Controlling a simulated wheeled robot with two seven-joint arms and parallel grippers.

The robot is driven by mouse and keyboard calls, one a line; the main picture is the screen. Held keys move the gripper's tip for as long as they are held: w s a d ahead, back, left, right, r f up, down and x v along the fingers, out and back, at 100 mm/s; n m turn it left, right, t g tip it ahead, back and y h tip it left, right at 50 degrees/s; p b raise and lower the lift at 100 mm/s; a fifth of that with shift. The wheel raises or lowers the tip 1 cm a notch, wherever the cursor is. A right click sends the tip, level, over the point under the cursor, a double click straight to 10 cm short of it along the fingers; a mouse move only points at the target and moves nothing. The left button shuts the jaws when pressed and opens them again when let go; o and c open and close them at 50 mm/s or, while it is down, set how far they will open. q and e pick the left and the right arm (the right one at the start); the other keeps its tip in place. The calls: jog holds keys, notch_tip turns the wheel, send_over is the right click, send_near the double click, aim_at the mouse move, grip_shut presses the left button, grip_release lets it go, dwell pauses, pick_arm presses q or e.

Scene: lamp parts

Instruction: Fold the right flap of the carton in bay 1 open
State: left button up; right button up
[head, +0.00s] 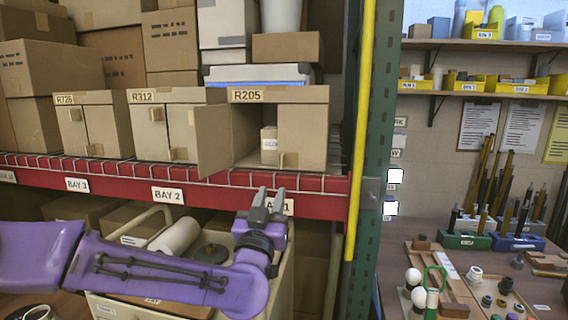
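The carton marked R205 (300,95) stands on the upper shelf above the bay label ending in 1, which my gripper partly covers. Its left flap (214,138) is swung outward to the left. Its right flap (307,130) covers the right half of the front, with a small tab (289,160) near its inner lower edge. A small labelled box (269,146) shows inside through the open left half. My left gripper (270,193) is below and in front of the carton, fingers up and apart, with nothing visible between them. My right gripper is out of view.
Cartons R312 (164,96) and R726 (95,98) stand to the left with flaps shut. A red shelf beam with wire mesh (220,180) runs below. A yellow pole (361,130) and green upright (381,100) stand close on the right.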

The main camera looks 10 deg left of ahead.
pick_arm(q)
jog(key=p+x, duration=0.1)
jog(key=x, duration=0.1)
jog(key=r+p+x, duration=0.1)
jog(key=p+x, duration=0.1)
jog(key=x, duration=0.1)
jog(key=shift+r, duration=0.2)
jog(key=x, duration=0.1)
jog(key=p+x, duration=0.1)
jog(key=x, duration=0.1)
jog(key=p+x, duration=0.1)
jog(key=shift+w+f, duration=0.15)
jog(key=shift+w, duration=0.3)
grip_shut()
dwell(0.6)
